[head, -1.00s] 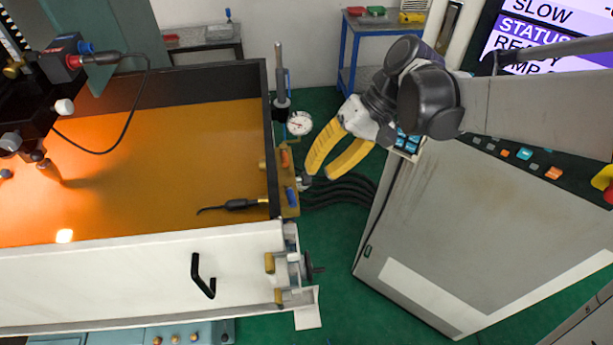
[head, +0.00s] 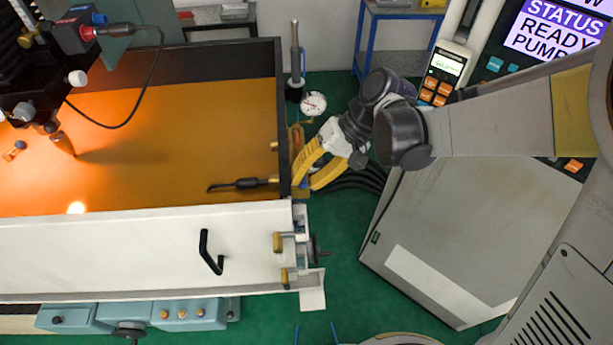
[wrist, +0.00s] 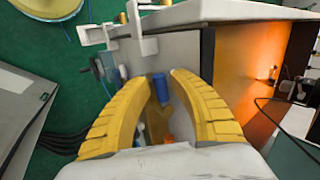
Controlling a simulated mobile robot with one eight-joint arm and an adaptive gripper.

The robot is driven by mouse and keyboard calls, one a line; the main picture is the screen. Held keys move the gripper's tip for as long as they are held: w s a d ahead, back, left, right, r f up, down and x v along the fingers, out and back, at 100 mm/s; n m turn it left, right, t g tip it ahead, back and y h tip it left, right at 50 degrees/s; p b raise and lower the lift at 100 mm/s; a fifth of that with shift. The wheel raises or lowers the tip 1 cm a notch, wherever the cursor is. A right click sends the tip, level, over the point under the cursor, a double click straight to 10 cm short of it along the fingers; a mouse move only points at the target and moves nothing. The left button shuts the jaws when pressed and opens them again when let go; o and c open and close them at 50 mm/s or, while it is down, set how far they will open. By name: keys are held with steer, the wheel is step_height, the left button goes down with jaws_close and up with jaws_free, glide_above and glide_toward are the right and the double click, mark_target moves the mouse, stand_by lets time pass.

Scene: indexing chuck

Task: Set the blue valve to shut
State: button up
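The blue valve handle (wrist: 161,88) shows between my fingertips in the wrist view. It sits on a brass-coloured plate (head: 296,135) at the right end of the orange-lit tank, where my fingers mostly cover it in the head view. My gripper (head: 305,186) has two curved yellow fingers, spread apart. In the wrist view my gripper (wrist: 157,74) has one finger on each side of the blue handle, with gaps visible; contact cannot be told. An orange handle (wrist: 168,138) is on the same plate, nearer my palm in the wrist view.
The tank's white front wall (head: 130,250) and dark side wall (head: 283,110) border the plate. A dial gauge (head: 313,103) stands behind it. Black hoses (head: 355,180) run to the right, towards a grey cabinet (head: 450,220). A probe (head: 243,184) lies in the tank.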

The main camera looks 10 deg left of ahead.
jaws_close()
steer(key=shift+s+a+m+t+b, duration=0.2)
steer(key=shift+m+t+b, duration=0.1)
steer(key=shift+m, duration=0.3)
jaws_free()
steer(key=shift+w, duration=0.1)
